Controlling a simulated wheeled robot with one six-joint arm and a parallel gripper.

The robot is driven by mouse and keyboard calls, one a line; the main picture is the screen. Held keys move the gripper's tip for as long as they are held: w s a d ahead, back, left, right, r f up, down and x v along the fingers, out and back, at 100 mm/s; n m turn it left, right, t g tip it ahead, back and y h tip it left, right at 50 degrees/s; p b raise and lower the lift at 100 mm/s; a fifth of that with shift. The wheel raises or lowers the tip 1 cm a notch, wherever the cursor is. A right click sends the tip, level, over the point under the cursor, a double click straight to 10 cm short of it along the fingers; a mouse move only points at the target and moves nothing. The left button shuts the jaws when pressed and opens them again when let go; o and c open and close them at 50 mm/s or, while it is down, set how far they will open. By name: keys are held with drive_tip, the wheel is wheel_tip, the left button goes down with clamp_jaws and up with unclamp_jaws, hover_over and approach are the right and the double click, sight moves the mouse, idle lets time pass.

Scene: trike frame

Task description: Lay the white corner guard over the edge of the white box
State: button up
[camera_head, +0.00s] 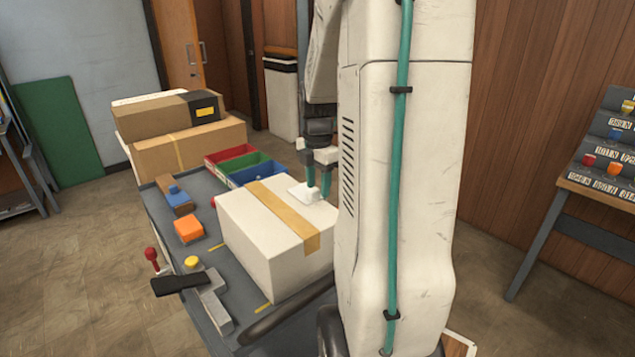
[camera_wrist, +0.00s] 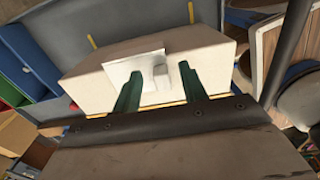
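The white box (camera_head: 262,235) stands on the grey cart, with a tan tape strip across it; it also shows in the wrist view (camera_wrist: 208,55). The white corner guard (camera_head: 303,194) is at the far edge of the box top. In the wrist view the guard (camera_wrist: 128,66) rests against the box at an edge, its raised tab facing me. My gripper (camera_head: 318,182) is right at the guard. Its green fingers (camera_wrist: 160,88) stand apart on either side of the tab, with visible gaps. Whether the guard sits fully flush is hard to tell.
Red, green and blue bins (camera_head: 245,165) stand behind the box. An orange block (camera_head: 188,229), a blue-topped block (camera_head: 178,198) and a grey clamp-like fixture (camera_head: 205,290) lie on the cart (camera_head: 222,265). Cardboard boxes (camera_head: 185,152) are stacked behind. A sloped rack (camera_head: 605,165) stands far right.

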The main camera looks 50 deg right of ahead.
wheel_tip(320, 180, up, 8)
drive_tip(key=shift+f, duration=0.1)
idle(0.5)
idle(0.5)
